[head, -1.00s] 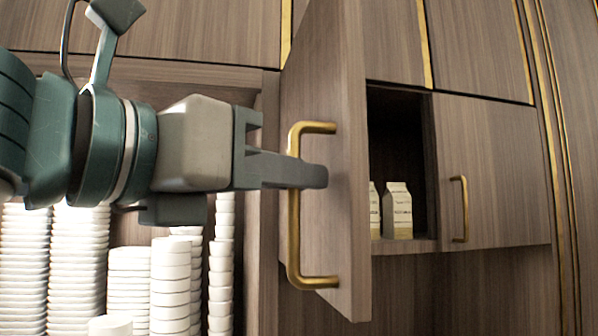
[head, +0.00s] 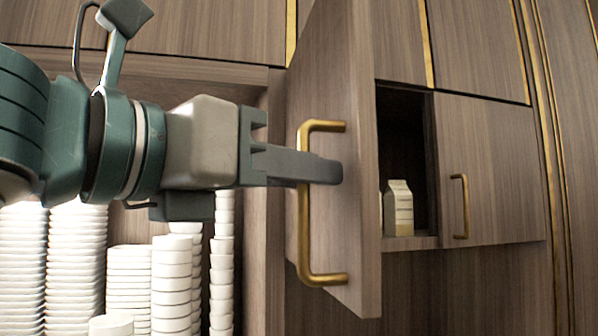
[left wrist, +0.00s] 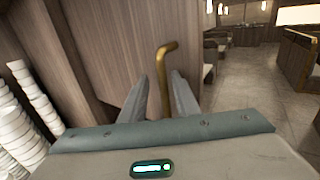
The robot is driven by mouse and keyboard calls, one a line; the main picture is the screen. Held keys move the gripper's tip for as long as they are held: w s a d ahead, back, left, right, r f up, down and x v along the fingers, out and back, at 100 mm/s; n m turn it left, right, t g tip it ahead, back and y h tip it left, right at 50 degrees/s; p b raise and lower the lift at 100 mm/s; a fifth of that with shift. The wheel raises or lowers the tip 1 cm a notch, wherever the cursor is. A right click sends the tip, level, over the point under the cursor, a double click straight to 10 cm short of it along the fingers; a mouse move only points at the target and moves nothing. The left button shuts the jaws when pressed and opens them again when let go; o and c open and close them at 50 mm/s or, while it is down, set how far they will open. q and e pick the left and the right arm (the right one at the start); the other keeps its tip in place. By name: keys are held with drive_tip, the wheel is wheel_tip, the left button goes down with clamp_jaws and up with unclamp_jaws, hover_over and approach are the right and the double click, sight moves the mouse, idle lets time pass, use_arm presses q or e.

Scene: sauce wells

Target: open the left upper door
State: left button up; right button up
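The left upper door (head: 330,75) stands swung out from the cabinet, its outer face toward the left. Its brass handle (head: 304,235) is an upright bar near the door's free edge. My left gripper (head: 325,170) reaches from the left across the handle at mid height. In the left wrist view, the handle (left wrist: 164,65) stands between the two fingers, with gaps visible beside it, so the gripper (left wrist: 162,90) looks open around it. Contact with the bar cannot be made out. My right gripper is not in view.
The open compartment holds milk cartons (head: 398,208), partly hidden by the door. A closed door (head: 495,170) with a brass handle is to its right. Stacks of white dishes (head: 75,265) fill the lower left shelf. Open floor (left wrist: 235,85) shows in the left wrist view.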

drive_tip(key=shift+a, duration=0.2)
